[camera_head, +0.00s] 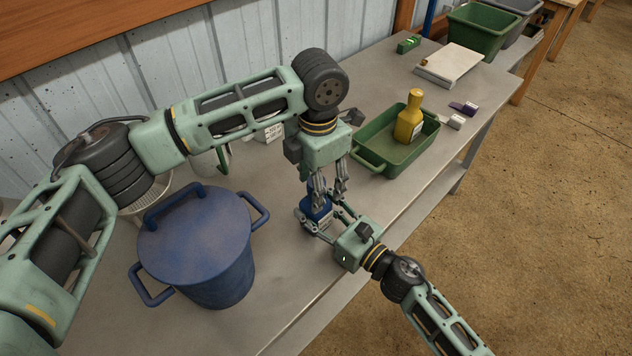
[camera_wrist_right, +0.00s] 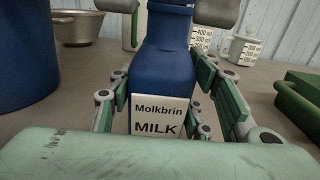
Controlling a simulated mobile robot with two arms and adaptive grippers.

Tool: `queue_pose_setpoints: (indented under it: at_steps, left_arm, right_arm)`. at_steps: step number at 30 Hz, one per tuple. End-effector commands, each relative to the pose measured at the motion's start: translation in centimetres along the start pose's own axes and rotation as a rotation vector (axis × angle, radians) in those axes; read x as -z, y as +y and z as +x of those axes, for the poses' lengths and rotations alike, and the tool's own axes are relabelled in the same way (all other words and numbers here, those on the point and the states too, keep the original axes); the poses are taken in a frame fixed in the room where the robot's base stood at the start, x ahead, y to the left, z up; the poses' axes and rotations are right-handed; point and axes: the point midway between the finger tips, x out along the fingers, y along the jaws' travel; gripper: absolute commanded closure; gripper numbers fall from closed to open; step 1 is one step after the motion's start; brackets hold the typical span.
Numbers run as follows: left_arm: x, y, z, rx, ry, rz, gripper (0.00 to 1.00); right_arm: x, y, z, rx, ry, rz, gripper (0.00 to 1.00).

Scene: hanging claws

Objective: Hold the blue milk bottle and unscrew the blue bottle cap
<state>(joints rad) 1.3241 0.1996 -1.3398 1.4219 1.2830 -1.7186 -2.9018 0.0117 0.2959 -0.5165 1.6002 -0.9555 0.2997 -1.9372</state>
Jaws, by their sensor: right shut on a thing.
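The blue milk bottle (camera_head: 318,207) stands upright on the metal table. The right wrist view shows its blue body (camera_wrist_right: 165,65) and a white label reading "Molkbrin MILK". My right gripper (camera_head: 322,220) comes in from the lower right and is shut on the bottle, its fingers on both sides of it. My left gripper (camera_head: 328,190) points down over the bottle top. Its fingertips (camera_wrist_right: 168,12) are spread on either side of the neck at the top of the right wrist view. The cap is hidden by these fingers in the head view and out of frame in the wrist view.
A large blue lidded pot (camera_head: 205,235) stands left of the bottle. A green tray (camera_head: 375,155) with a yellow bottle (camera_head: 410,118) is at the right. Measuring cups (camera_wrist_right: 243,47) and a metal bowl (camera_wrist_right: 80,25) stand behind. The table's front edge is close to my right gripper.

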Motion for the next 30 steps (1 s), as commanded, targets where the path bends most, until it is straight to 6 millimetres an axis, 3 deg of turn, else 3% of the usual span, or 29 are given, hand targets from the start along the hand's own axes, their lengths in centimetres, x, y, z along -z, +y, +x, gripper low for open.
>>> queue_pose_setpoints:
  at_steps: [5, 30]
  left_arm:
    - [-0.01, -0.01, 0.02, 0.0, 0.0, 0.094, 0.47]
    - [0.02, 0.0, 0.04, 0.0, 0.0, 0.146, 0.47]
  right_arm:
    - [0.32, -0.05, -0.1, 0.002, 0.006, 0.001, 1.0]
    - [0.31, -0.05, -0.1, 0.002, 0.006, 0.001, 1.0]
